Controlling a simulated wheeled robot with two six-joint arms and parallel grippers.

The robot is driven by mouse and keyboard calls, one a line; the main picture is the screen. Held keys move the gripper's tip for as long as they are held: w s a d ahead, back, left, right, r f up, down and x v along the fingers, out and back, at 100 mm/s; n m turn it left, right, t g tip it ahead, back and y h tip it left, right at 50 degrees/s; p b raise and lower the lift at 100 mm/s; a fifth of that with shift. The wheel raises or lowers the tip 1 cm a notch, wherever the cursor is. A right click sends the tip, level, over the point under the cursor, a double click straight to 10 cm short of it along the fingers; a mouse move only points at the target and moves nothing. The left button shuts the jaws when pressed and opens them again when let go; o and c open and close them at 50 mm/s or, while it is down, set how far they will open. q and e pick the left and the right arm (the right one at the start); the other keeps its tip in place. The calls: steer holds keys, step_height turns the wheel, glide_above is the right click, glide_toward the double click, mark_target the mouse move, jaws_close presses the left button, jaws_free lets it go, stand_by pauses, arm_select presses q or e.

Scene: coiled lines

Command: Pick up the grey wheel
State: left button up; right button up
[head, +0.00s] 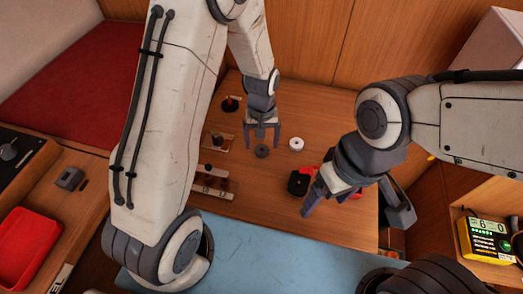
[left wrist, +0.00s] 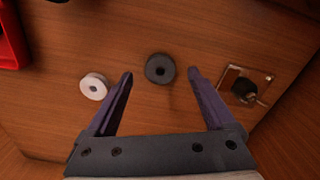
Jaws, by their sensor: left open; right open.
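The grey wheel (head: 262,151) lies flat on the wooden table, a dark disc with a small centre hole. It also shows in the left wrist view (left wrist: 160,68), just beyond and between my fingertips. My left gripper (head: 263,143) is open and empty above the table, its two fingers (left wrist: 160,75) spread to either side of the wheel's line, not touching it. My right gripper (head: 345,208) is open at the table's right side, near a black and red object, away from the wheel.
A white wheel (head: 296,144) lies right of the grey one. A clear plate with a black knob (left wrist: 243,88) is on its other side. A black and red object (head: 299,183) sits near my right gripper. A red-based black item (head: 231,103) stands farther back.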

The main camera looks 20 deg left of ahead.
mark_target(262, 147)
arm_select(q)
step_height(262, 147, down, 4)
steer(key=shift+w+r, duration=0.15)
steer(key=shift+r, duration=0.05)
jaws_close()
steer(key=shift+r, duration=0.1)
